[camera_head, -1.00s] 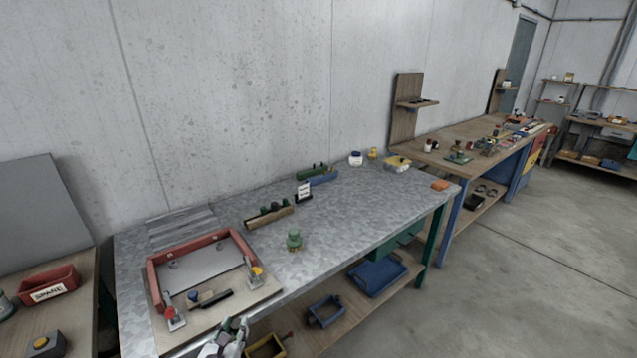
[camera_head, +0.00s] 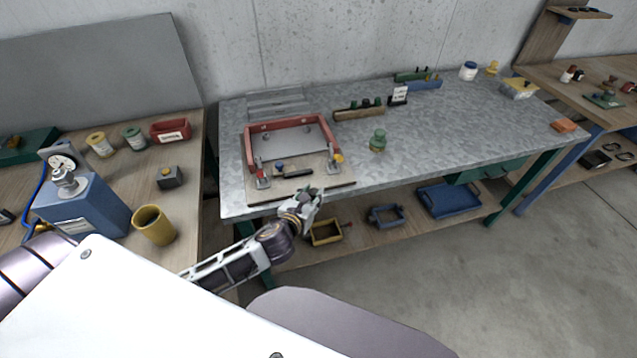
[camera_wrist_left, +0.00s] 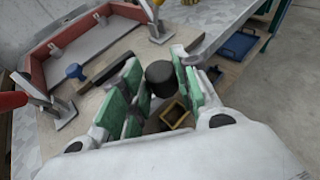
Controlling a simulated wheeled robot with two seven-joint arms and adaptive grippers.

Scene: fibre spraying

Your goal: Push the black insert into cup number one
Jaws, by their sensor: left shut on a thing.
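My left gripper (camera_head: 310,198) is at the front edge of the grey metal bench, in front of the wooden board. In the left wrist view, its green-padded fingers (camera_wrist_left: 152,97) are shut on a black round insert (camera_wrist_left: 160,73), held between them. The insert is too small to make out in the head view. I cannot tell which thing is cup number one; no number is readable. My right gripper is not in view.
A red U-shaped frame (camera_head: 248,151) with clamps stands on the wooden board (camera_head: 322,180). A black-handled tool (camera_head: 298,173) lies there. A yellow cup (camera_head: 153,226) stands on the left bench.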

